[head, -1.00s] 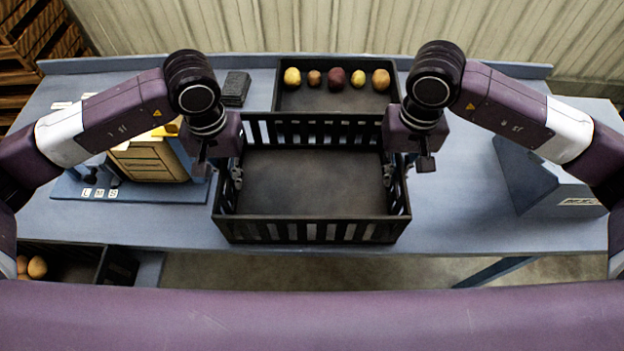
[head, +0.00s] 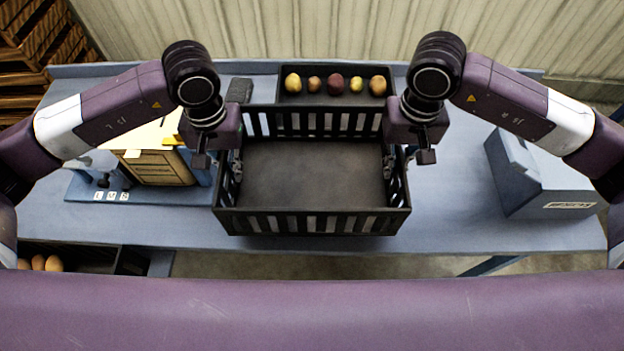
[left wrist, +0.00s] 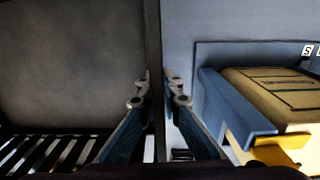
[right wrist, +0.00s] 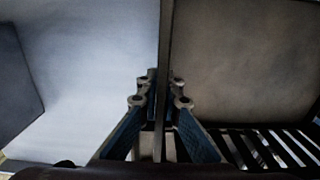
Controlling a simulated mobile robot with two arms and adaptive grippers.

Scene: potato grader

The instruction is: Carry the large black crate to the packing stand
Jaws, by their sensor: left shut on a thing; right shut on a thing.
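The large black crate (head: 312,222) is empty, with slatted long sides, and is held level in the middle of the head view, in front of the potato tray. My left gripper (head: 236,168) is shut on the crate's left wall; the left wrist view shows its fingers (left wrist: 158,92) on both sides of that wall. My right gripper (head: 389,168) is shut on the right wall, and the right wrist view shows its fingers (right wrist: 161,92) on either side of it. I cannot clearly identify the packing stand.
A dark tray (head: 300,99) with several potatoes lies behind the crate on the blue table (head: 455,205). A blue-grey block (head: 545,180) stands right. A dark bin (head: 85,255) with potatoes is at lower left.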

